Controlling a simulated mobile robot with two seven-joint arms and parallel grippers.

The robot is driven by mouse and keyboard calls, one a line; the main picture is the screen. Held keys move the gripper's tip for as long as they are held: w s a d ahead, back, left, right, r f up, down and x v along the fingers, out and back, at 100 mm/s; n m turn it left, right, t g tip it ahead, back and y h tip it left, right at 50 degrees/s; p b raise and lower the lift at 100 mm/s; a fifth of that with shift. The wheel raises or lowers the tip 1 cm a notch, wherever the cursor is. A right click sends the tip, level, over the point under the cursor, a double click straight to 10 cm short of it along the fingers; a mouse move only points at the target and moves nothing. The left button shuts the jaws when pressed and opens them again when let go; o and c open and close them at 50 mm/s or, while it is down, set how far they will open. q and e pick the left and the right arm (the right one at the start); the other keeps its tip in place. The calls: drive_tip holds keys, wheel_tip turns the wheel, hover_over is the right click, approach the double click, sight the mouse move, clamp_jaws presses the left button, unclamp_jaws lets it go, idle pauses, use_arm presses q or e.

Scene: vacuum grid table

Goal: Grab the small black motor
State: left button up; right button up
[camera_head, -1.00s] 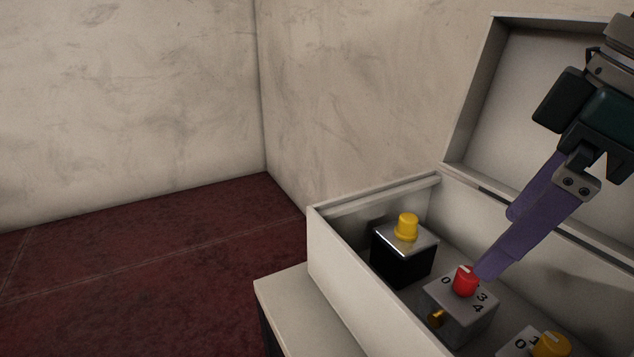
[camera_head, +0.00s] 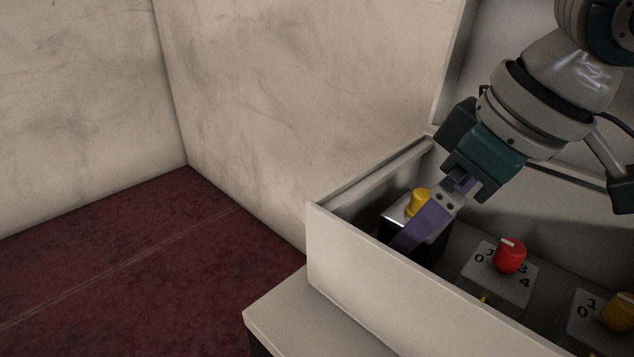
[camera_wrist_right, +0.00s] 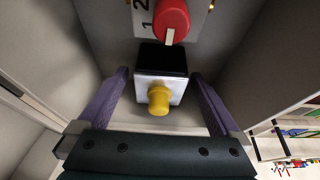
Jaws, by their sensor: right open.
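The small black motor (camera_head: 395,216) stands in the open light box at its left end. It has a dark body, a silver top and a yellow knob (camera_head: 418,201). My right gripper (camera_head: 416,232) reaches down over it from the upper right, and its near purple finger hides part of the motor. In the right wrist view the gripper (camera_wrist_right: 160,74) is open, with one finger on each side of the motor (camera_wrist_right: 161,60) and gaps on both sides. The yellow knob points toward the palm there. My left gripper is not in view.
The box (camera_head: 400,285) has raised walls around the motor and an upright lid behind. A grey unit with a red knob (camera_head: 509,256) stands just right of the motor. Another unit with a yellow knob (camera_head: 620,312) is farther right.

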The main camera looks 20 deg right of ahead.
drive_tip(key=shift+x, duration=0.85)
drive_tip(key=shift+w, duration=0.1)
drive_tip(key=shift+c, duration=0.4)
drive_tip(key=shift+r, duration=0.1)
clamp_jaws()
